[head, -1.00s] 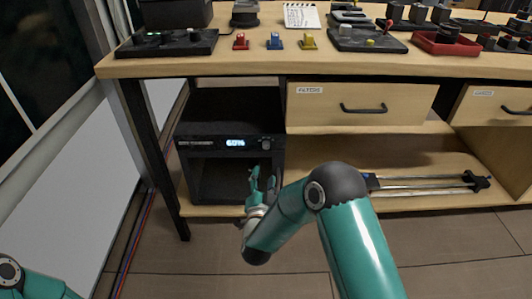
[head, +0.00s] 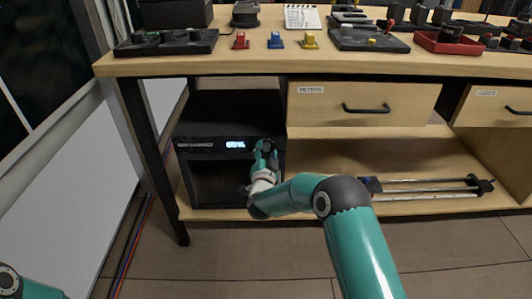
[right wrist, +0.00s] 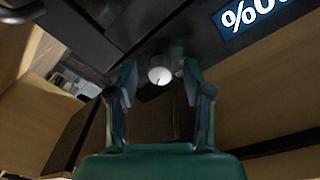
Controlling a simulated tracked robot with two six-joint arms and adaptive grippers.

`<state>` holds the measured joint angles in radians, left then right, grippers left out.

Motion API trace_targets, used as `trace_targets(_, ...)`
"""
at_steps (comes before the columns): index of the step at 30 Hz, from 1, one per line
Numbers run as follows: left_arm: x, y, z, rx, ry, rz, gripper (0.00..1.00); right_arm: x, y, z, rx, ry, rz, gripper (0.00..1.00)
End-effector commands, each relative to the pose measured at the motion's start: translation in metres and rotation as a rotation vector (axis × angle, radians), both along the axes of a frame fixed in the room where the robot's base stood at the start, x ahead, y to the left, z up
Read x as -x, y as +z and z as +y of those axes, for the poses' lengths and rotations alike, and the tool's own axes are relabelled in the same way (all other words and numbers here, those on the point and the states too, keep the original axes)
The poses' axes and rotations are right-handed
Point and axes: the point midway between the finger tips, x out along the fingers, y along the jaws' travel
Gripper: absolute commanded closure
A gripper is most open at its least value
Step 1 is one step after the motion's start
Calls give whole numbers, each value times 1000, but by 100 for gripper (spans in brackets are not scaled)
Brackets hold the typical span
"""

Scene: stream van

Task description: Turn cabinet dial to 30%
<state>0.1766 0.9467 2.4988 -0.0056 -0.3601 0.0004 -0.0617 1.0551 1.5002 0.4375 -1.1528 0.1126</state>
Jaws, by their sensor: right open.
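The black cabinet (head: 228,112) stands on the lower shelf under the desk. Its lit display (head: 236,144) seems to read about 60%; it also shows upside down and cut off in the right wrist view (right wrist: 252,14). In the right wrist view the dial (right wrist: 160,75) shows a pale round face with a small dark mark. My right gripper (head: 265,150) is open in front of the dial and hides it in the head view. In the right wrist view its fingers stand on either side of the dial; I cannot tell whether they touch it. My left gripper is out of view.
The cabinet's open bay lies below its panel. A wooden drawer (head: 363,104) with a black handle is to the right, above a shelf holding a folded stand (head: 427,187). The desk edge (head: 300,66) overhangs above. A desk leg (head: 152,158) stands left of the cabinet.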

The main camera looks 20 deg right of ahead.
Motion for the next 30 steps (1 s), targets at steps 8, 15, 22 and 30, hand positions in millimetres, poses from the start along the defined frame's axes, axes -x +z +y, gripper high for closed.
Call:
trace_targets(8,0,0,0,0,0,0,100,0,0,0,0,-1,-1,77)
trace_targets(15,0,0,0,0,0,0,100,1,0,-1,-1,-2,0,100)
trace_targets(22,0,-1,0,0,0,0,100,1,-1,-1,20,-3,6,100)
trace_targets(30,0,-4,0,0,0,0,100,1,-2,-2,136,-4,40,100)
